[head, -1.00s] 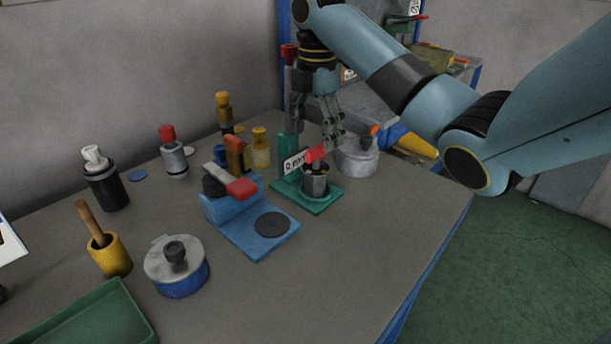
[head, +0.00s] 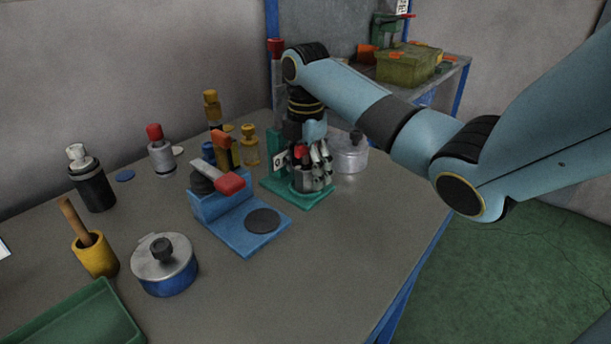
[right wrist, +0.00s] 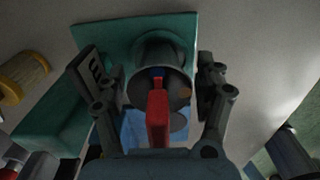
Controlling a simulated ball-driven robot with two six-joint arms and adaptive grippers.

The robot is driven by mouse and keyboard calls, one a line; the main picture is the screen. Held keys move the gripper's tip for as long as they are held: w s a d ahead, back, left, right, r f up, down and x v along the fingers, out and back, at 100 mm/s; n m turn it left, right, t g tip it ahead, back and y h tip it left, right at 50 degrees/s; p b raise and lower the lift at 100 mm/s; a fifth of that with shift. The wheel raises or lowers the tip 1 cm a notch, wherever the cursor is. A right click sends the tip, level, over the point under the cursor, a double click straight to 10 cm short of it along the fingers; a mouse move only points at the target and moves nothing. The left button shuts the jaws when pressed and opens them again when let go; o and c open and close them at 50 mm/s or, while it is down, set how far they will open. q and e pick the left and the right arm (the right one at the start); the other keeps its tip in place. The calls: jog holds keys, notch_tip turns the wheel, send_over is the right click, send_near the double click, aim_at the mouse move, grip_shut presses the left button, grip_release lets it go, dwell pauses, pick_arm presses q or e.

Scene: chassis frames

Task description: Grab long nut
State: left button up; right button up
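A dark grey cylinder (head: 300,183) stands upright on the base of a green stand (head: 316,200) at the middle of the table. It also shows in the right wrist view (right wrist: 160,55), between my fingers, with small dark, blue and orange bits at its top. I cannot tell for sure whether it is the long nut. My right gripper (head: 311,168) points down over it. In the right wrist view my right gripper (right wrist: 152,82) is open, one finger on each side of the cylinder with gaps. A red lever (right wrist: 157,120) shows between the fingers. My left gripper is out of view.
A blue stand with a red handle (head: 230,183) is just left. A grey lidded pot (head: 350,158) is close behind right. Several bottles (head: 161,152), a blue pot (head: 168,280) and a green tray (head: 75,325) lie further left. The table's front right is clear.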

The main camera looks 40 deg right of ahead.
jog(key=c, duration=1.4)
grip_shut()
jog(key=shift+r, duration=0.15)
